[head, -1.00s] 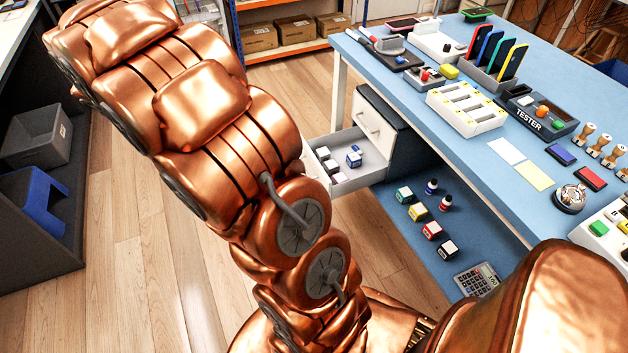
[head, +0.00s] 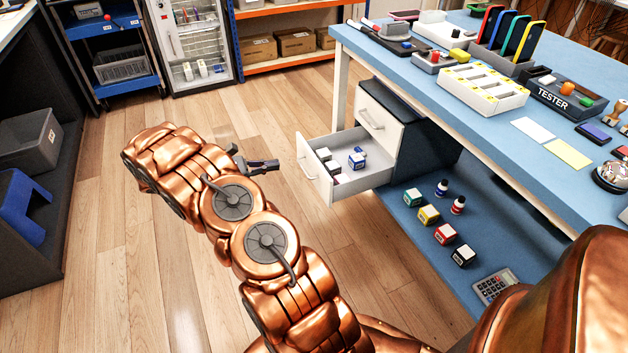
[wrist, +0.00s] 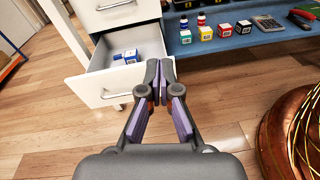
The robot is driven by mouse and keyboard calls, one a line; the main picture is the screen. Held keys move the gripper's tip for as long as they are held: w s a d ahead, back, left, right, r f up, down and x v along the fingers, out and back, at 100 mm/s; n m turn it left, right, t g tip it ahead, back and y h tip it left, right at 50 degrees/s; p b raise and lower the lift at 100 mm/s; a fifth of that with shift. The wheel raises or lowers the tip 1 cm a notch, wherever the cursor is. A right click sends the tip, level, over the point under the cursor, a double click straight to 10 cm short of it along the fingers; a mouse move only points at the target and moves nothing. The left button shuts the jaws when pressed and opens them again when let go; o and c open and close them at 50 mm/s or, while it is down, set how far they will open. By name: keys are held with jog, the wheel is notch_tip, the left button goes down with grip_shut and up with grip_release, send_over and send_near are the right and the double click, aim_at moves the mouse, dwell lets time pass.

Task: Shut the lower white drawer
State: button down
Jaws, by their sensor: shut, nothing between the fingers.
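The lower white drawer (head: 340,174) is pulled out from the small white cabinet under the blue workbench. Its front panel (head: 314,169) faces left in the head view, and small boxes and a blue-capped bottle (head: 357,157) lie inside. In the wrist view the drawer front (wrist: 103,89) is at upper left, with its handle (wrist: 117,94) showing. My gripper (head: 277,163) is shut and empty, a little to the left of the drawer front in the head view. In the wrist view my gripper (wrist: 160,70) points towards the drawer's right front corner. Contact cannot be told.
The upper drawer (head: 378,118) above is shut. Several small boxes and bottles (head: 429,214) and a calculator (head: 492,286) sit on the blue lower shelf. The blue workbench (head: 440,110) overhangs the cabinet. Wooden floor (head: 110,240) left of the drawer is clear.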

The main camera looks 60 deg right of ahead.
jog(key=n+h+b, duration=0.2)
jog(key=b, duration=0.2)
send_near(321, 169)
jog(key=b+x, duration=0.3)
jog(key=x, duration=0.3)
jog(key=shift+s+f, duration=0.1)
jog(key=shift+f, duration=0.05)
jog(key=shift+s+d+b, duration=0.3)
jog(key=shift+d+b, duration=0.05)
jog(key=shift+d, duration=0.15)
